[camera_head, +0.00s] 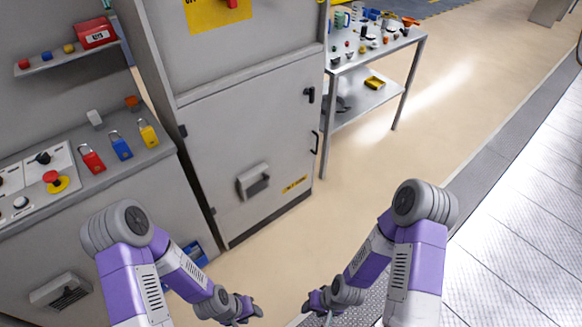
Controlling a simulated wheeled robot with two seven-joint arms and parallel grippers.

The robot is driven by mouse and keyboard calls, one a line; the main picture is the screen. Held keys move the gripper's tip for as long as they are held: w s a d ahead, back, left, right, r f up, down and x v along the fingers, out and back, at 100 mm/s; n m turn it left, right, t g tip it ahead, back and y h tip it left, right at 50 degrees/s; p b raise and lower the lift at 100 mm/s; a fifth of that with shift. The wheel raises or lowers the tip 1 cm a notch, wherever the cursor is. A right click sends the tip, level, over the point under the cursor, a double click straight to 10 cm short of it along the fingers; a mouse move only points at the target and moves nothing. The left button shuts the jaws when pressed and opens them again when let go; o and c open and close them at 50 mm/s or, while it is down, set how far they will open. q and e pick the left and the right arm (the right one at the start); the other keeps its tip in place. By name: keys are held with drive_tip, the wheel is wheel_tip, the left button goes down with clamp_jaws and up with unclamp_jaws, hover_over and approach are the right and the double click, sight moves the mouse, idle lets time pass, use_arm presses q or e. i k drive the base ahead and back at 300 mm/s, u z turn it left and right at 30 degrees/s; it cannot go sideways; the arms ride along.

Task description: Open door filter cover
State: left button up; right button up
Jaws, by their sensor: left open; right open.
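The grey cabinet door (232,135) is closed in the middle of the head view. A small grey louvred filter cover (253,181) sits low on it and looks closed. A black latch (309,95) and a black handle (315,143) are near the door's right edge. My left gripper (254,311) is low in the view, open and empty, below the cabinet and apart from it. My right gripper (309,305) is just to its right, open and empty, partly cut off by the bottom edge. A similar louvred cover (62,291) is at the lower left.
Left of the door is a console with red, blue and yellow padlocks (121,146) and an emergency stop button (52,178). A blue bin (194,254) is on the floor by the cabinet. A metal table (374,62) with small parts stands at the back right. Floor before the door is clear.

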sight(249, 177)
drive_tip(key=u, duration=0.3)
drive_tip(key=i, duration=1)
drive_tip(key=u, duration=0.65)
